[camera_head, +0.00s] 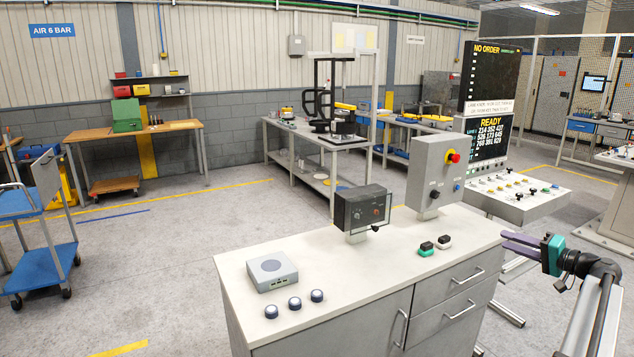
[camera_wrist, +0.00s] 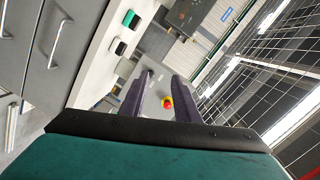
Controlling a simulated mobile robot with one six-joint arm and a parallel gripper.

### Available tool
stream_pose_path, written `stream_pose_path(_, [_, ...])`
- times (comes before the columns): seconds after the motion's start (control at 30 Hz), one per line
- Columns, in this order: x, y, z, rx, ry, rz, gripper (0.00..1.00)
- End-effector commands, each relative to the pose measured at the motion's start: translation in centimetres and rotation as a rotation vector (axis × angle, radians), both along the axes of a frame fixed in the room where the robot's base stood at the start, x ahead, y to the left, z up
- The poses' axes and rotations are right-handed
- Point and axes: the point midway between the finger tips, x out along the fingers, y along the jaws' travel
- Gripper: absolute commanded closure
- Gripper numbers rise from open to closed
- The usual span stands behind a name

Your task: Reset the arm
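My gripper (camera_head: 521,242) is at the right of the head view, at the end of my arm. It is held out level beside the right end of the grey cabinet (camera_head: 350,274). In the wrist view its two dark purple fingers (camera_wrist: 160,95) stand apart with nothing between them. The grey control box (camera_head: 433,172) with a red emergency button (camera_head: 453,157) stands on the cabinet, beyond the fingers. The red button also shows between the fingers in the wrist view (camera_wrist: 167,102), farther off.
A dark box with dials (camera_head: 362,210), a grey square device (camera_head: 271,270), several dark round knobs (camera_head: 294,303) and green and black blocks (camera_head: 427,248) are on the cabinet top. A sloped panel (camera_head: 520,195) with switches stands behind my gripper. Open floor (camera_head: 150,255) lies left.

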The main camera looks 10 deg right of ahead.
Motion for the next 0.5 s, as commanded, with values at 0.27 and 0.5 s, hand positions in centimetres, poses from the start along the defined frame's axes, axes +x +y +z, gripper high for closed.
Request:
stream_pose_path(0.27, [3.7, 7.9, -9.9, 0.027, 0.150, 0.076, 0.71])
stream_pose_path(0.5, [5.7, 15.7, -18.8, 0.035, 0.300, 0.151, 0.71])
